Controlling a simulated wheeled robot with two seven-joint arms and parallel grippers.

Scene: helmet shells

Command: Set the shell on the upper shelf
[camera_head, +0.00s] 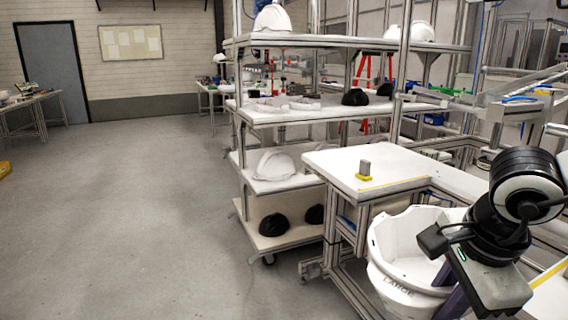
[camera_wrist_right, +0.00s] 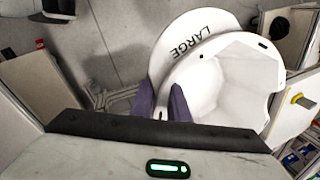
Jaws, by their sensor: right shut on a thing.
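A white helmet shell (camera_head: 392,262) marked LARGE is upside down, with its hollow side up, at the lower right of the head view. It also fills the middle of the right wrist view (camera_wrist_right: 235,72). My right gripper (camera_head: 450,292) is shut on the shell's rim, its purple fingers showing in the right wrist view (camera_wrist_right: 162,102). The shelf rack stands left of the shell and farther away. Its upper shelf (camera_head: 345,42) carries a white helmet (camera_head: 272,18) at the left and more white helmets (camera_head: 422,32) at the right. My left gripper is out of view.
A white workbench (camera_head: 385,160) with a small grey and yellow block (camera_head: 364,170) stands just behind the shell. Lower rack shelves hold white shells (camera_head: 275,165) and black parts (camera_head: 275,227). The floor (camera_head: 130,220) at the left is clear.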

